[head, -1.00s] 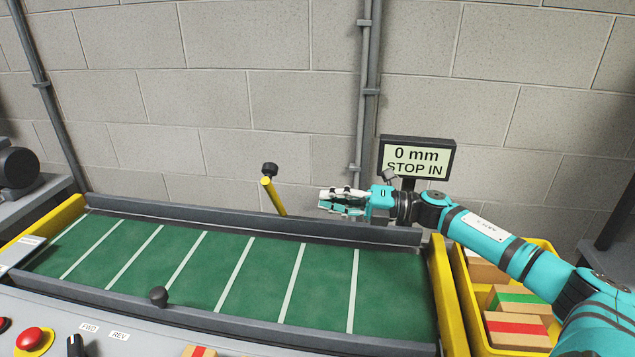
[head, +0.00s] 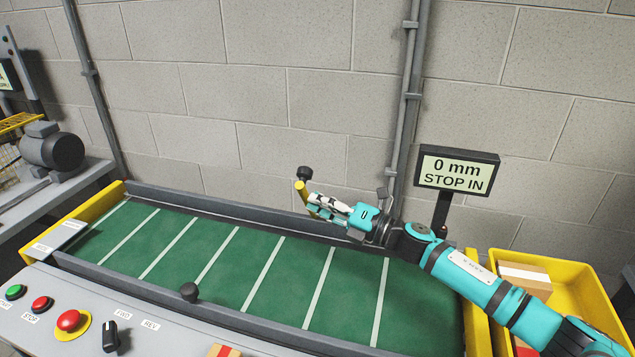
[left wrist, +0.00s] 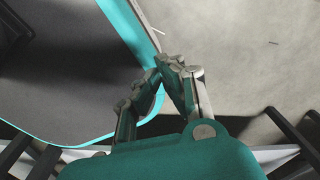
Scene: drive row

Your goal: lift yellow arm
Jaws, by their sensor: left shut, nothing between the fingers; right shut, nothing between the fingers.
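The yellow arm (head: 301,189) with a black knob on top stands at the far side of the green belt, tilted up to the left. Its lower part is hidden behind my right gripper. My right gripper (head: 312,203) is shut and empty, its fingertips right at the yellow arm below the knob. I cannot tell whether they touch it. My left gripper (left wrist: 165,68) shows only in the left wrist view, shut and empty, above a grey floor.
The green conveyor belt (head: 210,255) with white stripes is clear. A display (head: 457,171) reads "0 mm STOP IN". A yellow bin (head: 572,272) with boxes is at right. Green and red buttons (head: 68,320) sit on the front panel. A black knob (head: 189,292) stands on the near rail.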

